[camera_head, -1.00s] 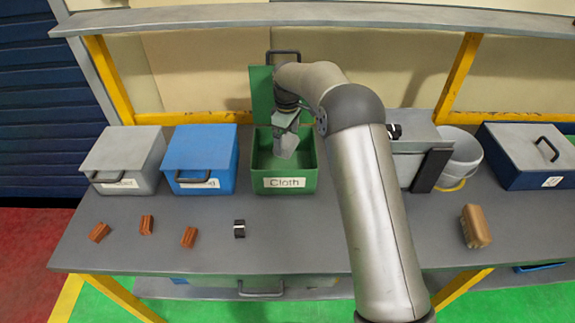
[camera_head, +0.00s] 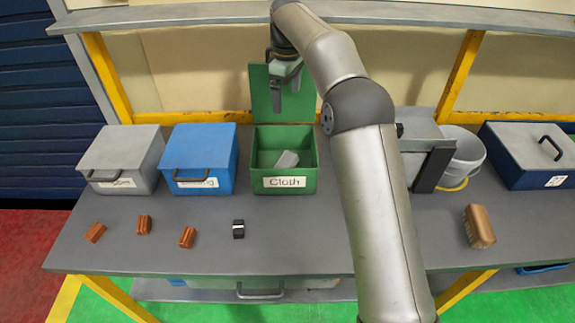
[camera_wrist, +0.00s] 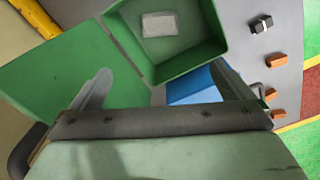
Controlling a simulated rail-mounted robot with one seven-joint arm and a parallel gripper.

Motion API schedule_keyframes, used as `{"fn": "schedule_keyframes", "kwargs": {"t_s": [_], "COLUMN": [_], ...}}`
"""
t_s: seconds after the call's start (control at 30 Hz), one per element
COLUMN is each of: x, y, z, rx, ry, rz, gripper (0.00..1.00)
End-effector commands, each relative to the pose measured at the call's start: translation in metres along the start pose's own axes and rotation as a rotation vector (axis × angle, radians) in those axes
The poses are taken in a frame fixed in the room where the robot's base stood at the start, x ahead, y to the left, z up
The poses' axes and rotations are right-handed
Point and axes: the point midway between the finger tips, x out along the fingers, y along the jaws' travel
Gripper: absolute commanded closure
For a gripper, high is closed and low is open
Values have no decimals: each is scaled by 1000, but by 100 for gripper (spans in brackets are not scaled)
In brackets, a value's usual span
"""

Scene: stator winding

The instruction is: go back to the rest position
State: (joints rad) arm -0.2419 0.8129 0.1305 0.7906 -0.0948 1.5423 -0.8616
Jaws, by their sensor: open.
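A small light grey piece (camera_head: 287,159) lies inside the green box, apart from the gripper. In the wrist view the open fingers (camera_wrist: 128,92) show with nothing between them. The green box (camera_wrist: 205,55) also shows there with the grey piece (camera_wrist: 160,24) on its floor.
A closed blue box (camera_head: 200,160) and a closed grey box (camera_head: 122,160) stand to the left. Several orange-brown pieces (camera_head: 143,224) and a black-and-white piece (camera_head: 238,229) lie in front. A brown block (camera_head: 479,226), a bucket (camera_head: 459,160) and a dark blue box (camera_head: 530,155) are right. A shelf (camera_head: 400,14) runs above.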

Motion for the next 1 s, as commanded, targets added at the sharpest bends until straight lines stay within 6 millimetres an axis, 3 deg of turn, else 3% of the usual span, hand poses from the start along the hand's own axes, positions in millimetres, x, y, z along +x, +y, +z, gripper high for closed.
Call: {"fn": "schedule_keyframes", "kwargs": {"t_s": [0.23,0.73,0.87,1.0], "x": [-25,-27,-38,-55], "y": [0,0,-8,-30], "z": [0,0,16,58], "rx": [0,0,55,200], "ry": [0,0,-2,-2], "rz": [-1,-1,9,28], "gripper": [0,0,0,0]}}
